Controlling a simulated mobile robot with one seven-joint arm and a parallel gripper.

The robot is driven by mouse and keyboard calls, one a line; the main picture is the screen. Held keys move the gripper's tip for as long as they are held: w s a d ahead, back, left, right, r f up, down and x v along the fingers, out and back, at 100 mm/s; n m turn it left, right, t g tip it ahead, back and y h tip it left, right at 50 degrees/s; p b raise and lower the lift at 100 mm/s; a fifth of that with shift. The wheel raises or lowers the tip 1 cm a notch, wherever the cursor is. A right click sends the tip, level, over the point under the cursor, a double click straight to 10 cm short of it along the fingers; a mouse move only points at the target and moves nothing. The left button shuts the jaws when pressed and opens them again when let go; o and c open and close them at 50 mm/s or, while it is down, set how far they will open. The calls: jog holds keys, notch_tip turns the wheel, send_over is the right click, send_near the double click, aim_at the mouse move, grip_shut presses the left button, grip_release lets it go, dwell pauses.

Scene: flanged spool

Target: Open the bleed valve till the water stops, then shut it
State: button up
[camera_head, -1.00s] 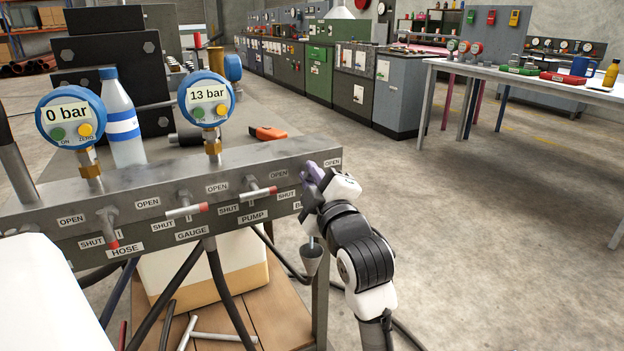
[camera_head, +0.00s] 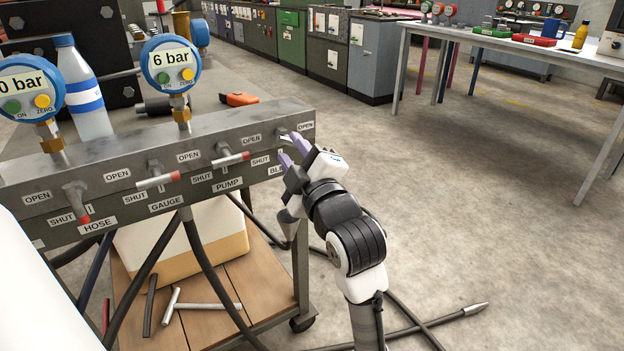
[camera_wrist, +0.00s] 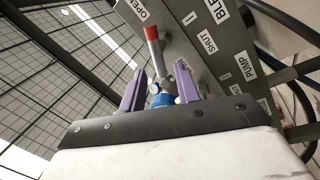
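The bleed valve lever (camera_wrist: 152,42) has a red end and shows between the two purple fingers of my gripper (camera_wrist: 157,93) in the wrist view. The fingers stand wide apart with gaps on both sides of the lever. The red end points towards an OPEN label. In the head view my gripper (camera_head: 291,150) is at the right end of the grey manifold (camera_head: 140,160), and the bleed lever is mostly hidden there. The right gauge (camera_head: 172,62) reads 6 bar; the left gauge (camera_head: 30,88) reads 0 bar. I see no water stream; a grey funnel (camera_head: 288,222) hangs below.
The pump lever (camera_head: 232,160), gauge lever (camera_head: 158,182) and hose lever (camera_head: 78,203) sit to the left on the manifold. A water bottle (camera_head: 85,90) stands behind it. Hoses run below and over the floor. The floor to the right is mostly clear.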

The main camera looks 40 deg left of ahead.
jog(key=b+v, duration=0.9)
jog(key=b, duration=0.2)
jog(key=shift+d, duration=0.25)
jog(key=shift+s, duration=0.1)
dwell(1.5)
